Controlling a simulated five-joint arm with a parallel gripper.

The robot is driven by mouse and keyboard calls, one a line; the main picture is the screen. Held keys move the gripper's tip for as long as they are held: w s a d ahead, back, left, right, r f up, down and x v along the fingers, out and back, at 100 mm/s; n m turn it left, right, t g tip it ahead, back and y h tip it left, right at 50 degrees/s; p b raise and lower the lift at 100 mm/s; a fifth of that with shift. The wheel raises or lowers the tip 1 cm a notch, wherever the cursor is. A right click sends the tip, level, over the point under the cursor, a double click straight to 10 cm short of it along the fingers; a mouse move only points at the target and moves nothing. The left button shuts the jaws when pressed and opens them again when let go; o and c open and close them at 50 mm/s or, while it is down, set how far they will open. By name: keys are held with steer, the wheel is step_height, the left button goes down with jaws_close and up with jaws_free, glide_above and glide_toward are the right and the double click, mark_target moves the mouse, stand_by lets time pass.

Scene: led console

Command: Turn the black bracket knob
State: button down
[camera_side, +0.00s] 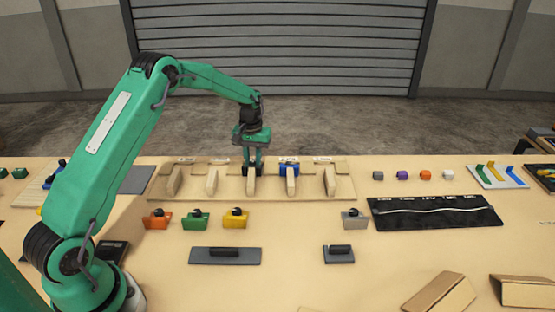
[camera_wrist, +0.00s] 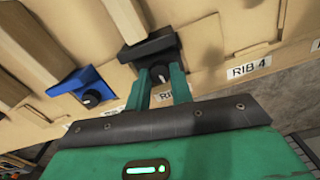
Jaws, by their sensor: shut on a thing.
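The black bracket (camera_wrist: 150,46) sits on a wooden rib of the panel in the wrist view. Its round black knob (camera_wrist: 160,73) faces my gripper and has a light mark on its face. My gripper (camera_wrist: 161,77) has its two green fingers on either side of the knob and is shut on it. In the side view my gripper (camera_side: 254,160) points down at the middle rib, and the black bracket (camera_side: 251,171) shows as a dark patch beneath it, with its knob hidden there.
A blue bracket (camera_side: 289,168) with its own knob sits on the neighbouring rib, close to my gripper. Orange (camera_side: 157,220), green (camera_side: 195,220), yellow (camera_side: 235,219) and grey (camera_side: 354,219) brackets stand in front of the ribbed panel (camera_side: 340,193). A black mat (camera_side: 440,219) lies at right.

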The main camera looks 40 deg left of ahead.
steer(key=m, duration=0.5)
steer(key=shift+r+m, duration=0.2)
steer(key=shift+m, duration=0.1)
steer(key=m, duration=0.8)
steer(key=shift+w+r+m, duration=0.1)
steer(key=shift+m, duration=2.6)
